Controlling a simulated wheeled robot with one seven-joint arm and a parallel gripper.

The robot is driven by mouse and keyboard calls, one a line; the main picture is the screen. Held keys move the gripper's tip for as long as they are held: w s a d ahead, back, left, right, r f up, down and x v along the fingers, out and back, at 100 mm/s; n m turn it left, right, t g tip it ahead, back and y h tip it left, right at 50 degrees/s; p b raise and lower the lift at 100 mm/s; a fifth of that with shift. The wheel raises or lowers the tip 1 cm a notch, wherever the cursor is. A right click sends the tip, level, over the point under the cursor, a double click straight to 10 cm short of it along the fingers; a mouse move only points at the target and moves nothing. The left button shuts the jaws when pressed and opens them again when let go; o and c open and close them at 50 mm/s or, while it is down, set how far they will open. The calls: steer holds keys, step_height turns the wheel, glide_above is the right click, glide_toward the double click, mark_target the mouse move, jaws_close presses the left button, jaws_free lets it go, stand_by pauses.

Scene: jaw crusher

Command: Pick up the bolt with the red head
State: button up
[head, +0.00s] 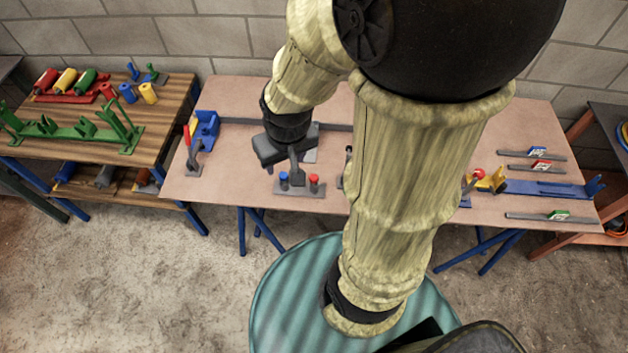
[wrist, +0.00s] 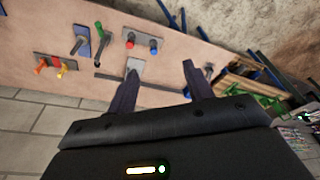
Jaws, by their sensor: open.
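The bolt with the red head (head: 314,181) stands upright on a small grey holder (head: 297,190) near the front edge of the table. A blue-headed bolt (head: 283,177) stands to its left on the same holder. In the wrist view, turned round, the red head (wrist: 130,42) is left of the blue head (wrist: 153,46). My gripper (head: 287,148) is over the table, behind the holder in the head view. In the wrist view my gripper (wrist: 160,70) has its fingers wide apart, with nothing held between them. Both bolts lie beyond the fingertips.
The table (head: 232,182) also bears a blue bracket (head: 206,126) at left and a red ball knob (head: 478,174) with yellow parts at right. Flat grey bars with coloured tags lie at the right. A wooden bench (head: 160,125) stands at left. My arm hides the table's middle.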

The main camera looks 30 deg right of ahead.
steer(key=w+d+f+m+g+b, duration=0.1)
steer(key=w+d+f+m+b, duration=0.55)
steer(key=f+b, duration=0.3)
steer(key=m+g+b, duration=0.2)
steer(key=m+b, duration=0.3)
steer(key=m, duration=0.1)
glide_above(314, 177)
step_height(314, 177, down, 8)
steer(key=f, duration=1.2)
steer(key=shift+a+f, duration=0.15)
steer(key=shift+a, duration=0.05)
steer(key=shift+f, duration=0.1)
steer(key=shift+d+f+p, duration=0.2)
steer(key=shift+f+p, duration=0.3)
steer(key=shift+f, duration=2)
